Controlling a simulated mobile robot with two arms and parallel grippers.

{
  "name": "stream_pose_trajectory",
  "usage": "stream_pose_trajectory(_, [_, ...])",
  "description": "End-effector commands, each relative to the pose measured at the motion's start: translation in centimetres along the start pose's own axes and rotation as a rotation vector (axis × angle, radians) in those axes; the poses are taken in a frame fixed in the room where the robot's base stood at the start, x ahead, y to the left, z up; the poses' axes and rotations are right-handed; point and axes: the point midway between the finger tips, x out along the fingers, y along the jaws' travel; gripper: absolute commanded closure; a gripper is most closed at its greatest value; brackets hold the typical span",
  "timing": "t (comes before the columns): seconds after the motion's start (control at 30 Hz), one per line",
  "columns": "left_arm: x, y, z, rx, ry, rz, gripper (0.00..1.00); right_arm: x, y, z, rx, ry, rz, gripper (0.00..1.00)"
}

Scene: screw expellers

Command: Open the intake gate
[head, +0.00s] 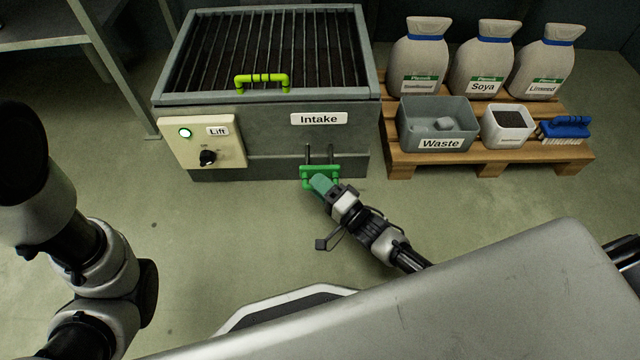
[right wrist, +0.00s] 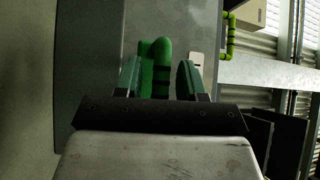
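The grey intake box (head: 270,130) labelled "Intake" stands at the back left. A green gate handle (head: 320,171) sits low on its front, below two short dark vertical rods or slots. My right gripper (head: 321,184) reaches this handle from the front. In the right wrist view the green handle (right wrist: 161,66) stands between the two green fingers (right wrist: 160,80). The fingers are apart; a gap shows between the handle and the right finger, while the handle overlaps the left finger in the picture. My left arm shows at the left edge of the head view, but its gripper does not.
A barred grate (head: 265,50) with a yellow-green handle (head: 262,80) tops the box. A lift panel (head: 203,142) with a lit green button is on its left front. A pallet (head: 490,157) at right holds sacks, bins and a blue brush. The floor in front is clear.

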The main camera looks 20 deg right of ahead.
Motion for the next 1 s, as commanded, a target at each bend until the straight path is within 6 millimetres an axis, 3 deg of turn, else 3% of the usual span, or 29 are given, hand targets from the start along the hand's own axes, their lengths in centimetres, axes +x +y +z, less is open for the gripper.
stream_pose_trajectory(0.37, [0.4,-0.1,0.4,0.000,-0.005,0.000,0.33,-0.6,-0.2,0.0,0.000,-0.001,0.001,0.58])
stream_pose_trajectory(0.8, [4.0,-0.8,1.5,0.000,0.000,0.000,0.33,-8.7,-0.3,-0.1,0.000,0.000,0.004,0.58])
stream_pose_trajectory(1.0, [2.7,-1.0,2.3,-0.005,-0.040,-0.014,0.33,-10.6,-0.1,0.0,0.000,0.000,0.001,0.58])
